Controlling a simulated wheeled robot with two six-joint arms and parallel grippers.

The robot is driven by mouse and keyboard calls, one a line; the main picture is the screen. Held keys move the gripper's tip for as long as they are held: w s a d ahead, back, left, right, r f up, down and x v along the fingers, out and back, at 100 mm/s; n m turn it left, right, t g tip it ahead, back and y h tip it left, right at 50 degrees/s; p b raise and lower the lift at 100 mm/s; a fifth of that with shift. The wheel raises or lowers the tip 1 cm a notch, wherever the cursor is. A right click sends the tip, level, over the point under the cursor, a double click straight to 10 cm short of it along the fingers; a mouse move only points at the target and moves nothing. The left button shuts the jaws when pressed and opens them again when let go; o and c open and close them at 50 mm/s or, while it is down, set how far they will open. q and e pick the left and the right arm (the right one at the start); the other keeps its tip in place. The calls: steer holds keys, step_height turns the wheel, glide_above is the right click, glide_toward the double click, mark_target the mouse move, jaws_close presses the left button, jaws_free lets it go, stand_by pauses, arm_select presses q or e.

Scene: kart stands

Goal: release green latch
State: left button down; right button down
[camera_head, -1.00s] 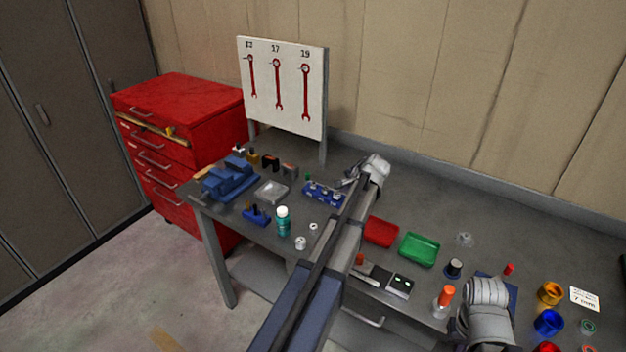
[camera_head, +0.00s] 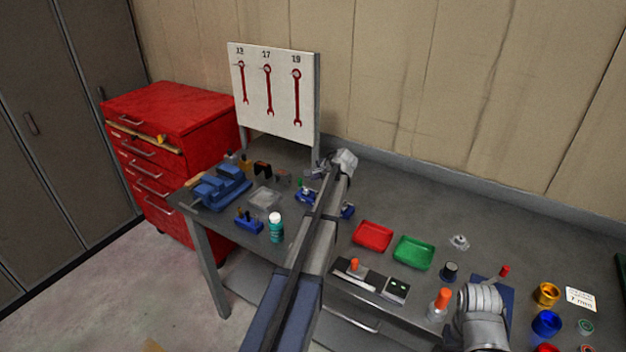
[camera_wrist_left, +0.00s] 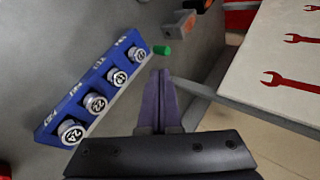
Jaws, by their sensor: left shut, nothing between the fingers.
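A small green piece (camera_wrist_left: 162,49), probably the latch, lies past the small-socket end of the blue socket rail (camera_wrist_left: 92,92) in the left wrist view. It also shows as a small green spot (camera_head: 299,182) in the head view. My left gripper (camera_wrist_left: 160,74) is shut and empty, its fingertips pointing toward the green piece with a small apparent gap. In the head view my left gripper (camera_head: 317,171) is over the back of the bench, and my left arm partly covers the blue rail (camera_head: 305,196). My right arm's end (camera_head: 483,305) is at the front right; its fingers are hidden.
The wrench board (camera_head: 272,90) stands at the bench's back, close to my left gripper. A blue vise (camera_head: 220,188), clear tray (camera_head: 264,199) and teal bottle (camera_head: 276,228) are left of my arm. Red (camera_head: 373,236) and green (camera_head: 413,253) trays are to its right.

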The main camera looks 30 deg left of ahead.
arm_select(q)
steer(key=b+x, duration=0.5)
steer(key=x, duration=0.3)
steer(key=shift+f, duration=0.2)
steer(key=shift+w+a+f, duration=0.1)
steer(key=shift+a, duration=0.05)
steer(key=a, duration=0.3)
steer(key=shift+a, duration=0.2)
steer(key=shift+d, duration=0.1)
